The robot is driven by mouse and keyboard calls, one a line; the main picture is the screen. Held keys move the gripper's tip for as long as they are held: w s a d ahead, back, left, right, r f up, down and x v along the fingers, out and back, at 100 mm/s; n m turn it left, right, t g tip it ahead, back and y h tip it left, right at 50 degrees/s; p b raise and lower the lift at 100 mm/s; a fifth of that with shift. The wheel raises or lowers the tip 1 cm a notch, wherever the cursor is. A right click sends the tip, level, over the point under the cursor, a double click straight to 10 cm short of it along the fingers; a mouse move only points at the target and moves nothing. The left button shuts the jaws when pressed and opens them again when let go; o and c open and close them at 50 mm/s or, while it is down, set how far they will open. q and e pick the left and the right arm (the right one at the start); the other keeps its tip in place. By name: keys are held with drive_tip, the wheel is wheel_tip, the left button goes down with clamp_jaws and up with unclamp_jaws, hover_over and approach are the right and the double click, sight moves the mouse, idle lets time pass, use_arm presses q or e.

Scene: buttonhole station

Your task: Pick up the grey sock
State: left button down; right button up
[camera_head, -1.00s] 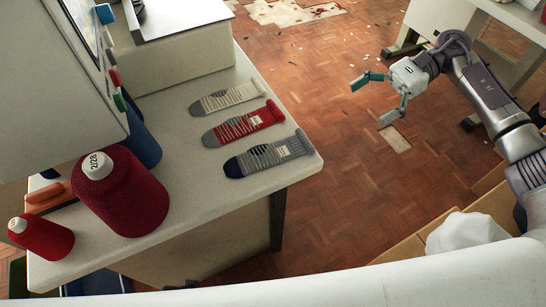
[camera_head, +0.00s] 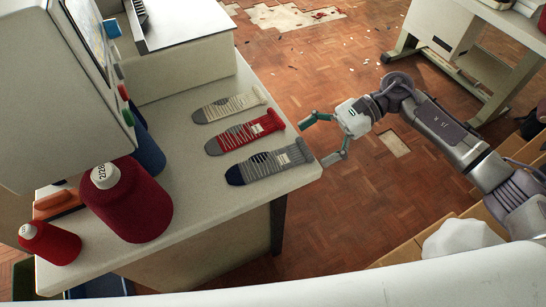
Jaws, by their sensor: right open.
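Three socks lie side by side, flat and apart, on the pale table (camera_head: 220,211). The grey sock (camera_head: 270,163), with a dark navy toe and a small light label, is the nearest of them, by the table's right edge. A red sock (camera_head: 243,133) with a grey toe lies behind it, and a cream sock (camera_head: 230,106) lies farthest back. My right gripper (camera_head: 318,139) is open and empty, its teal-tipped fingers spread towards the table. It is just off the table's right edge, right of the grey sock and not touching it. My left gripper is out of view.
A large dark red thread cone (camera_head: 130,203) and a smaller red one (camera_head: 49,243) stand at the table's left. A machine with a screen (camera_head: 50,90) rises behind them. Cardboard boxes with a white bundle (camera_head: 459,240) are at the lower right.

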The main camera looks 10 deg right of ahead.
drive_tip(key=shift+a+f, duration=0.1)
drive_tip(key=shift+a, duration=0.1)
drive_tip(key=c, duration=1)
